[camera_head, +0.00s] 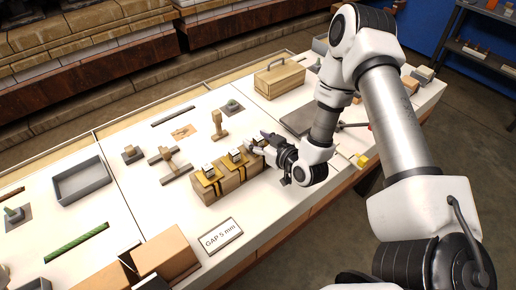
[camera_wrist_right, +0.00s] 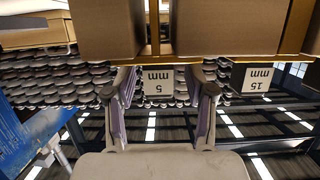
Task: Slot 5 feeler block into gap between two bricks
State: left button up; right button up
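Two tan bricks, a left one (camera_head: 100,273) and a right one (camera_head: 165,254), stand at the front left of the table with a narrow dark gap between them. A wooden rack (camera_head: 228,182) with brass straps stands mid-table and has small tagged blocks on top. My right gripper (camera_head: 266,143) is at the rack's right end. In the right wrist view its two fingers (camera_wrist_right: 163,97) stand apart on either side of an upside-down 5 mm tag (camera_wrist_right: 158,83), with room visible on both sides. A 15 mm tag (camera_wrist_right: 257,78) is to the right. My left gripper is out of view.
A GAP 5 mm sign (camera_head: 221,237) lies right of the bricks. A grey tray (camera_head: 82,192), a green strip (camera_head: 77,243), wooden pieces (camera_head: 170,165) and a wooden toolbox (camera_head: 279,80) are on the white table. Bare tabletop lies between the rack and the bricks.

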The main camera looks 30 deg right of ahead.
grip_shut()
